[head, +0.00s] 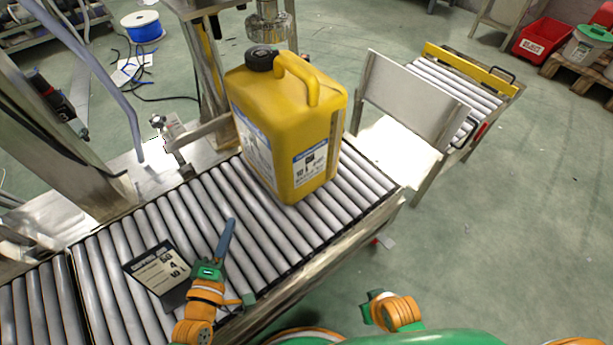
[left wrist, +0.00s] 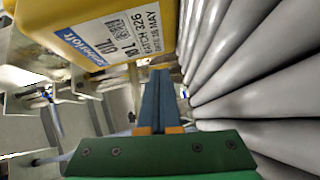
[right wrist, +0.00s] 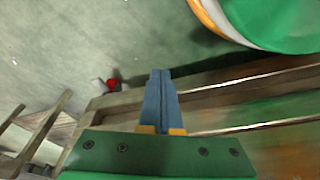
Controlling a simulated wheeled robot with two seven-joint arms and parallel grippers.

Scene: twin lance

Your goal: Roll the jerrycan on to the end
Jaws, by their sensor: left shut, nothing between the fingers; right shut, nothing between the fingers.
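The yellow jerrycan (head: 285,125) with a black cap stands upright on the roller conveyor (head: 200,215), towards the conveyor's right end. Its labelled side also shows close up in the left wrist view (left wrist: 60,22). My left gripper (head: 229,225) is shut and empty, low over the rollers on the near-left side of the jerrycan. A gap shows between its fingertips and the jerrycan in the head view. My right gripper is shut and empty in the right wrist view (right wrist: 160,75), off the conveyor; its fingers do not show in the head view.
A dark card (head: 158,272) with numbers lies on the rollers by my left gripper. A metal nozzle (head: 270,22) hangs just behind the jerrycan's cap. A few rollers right of the jerrycan are clear.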

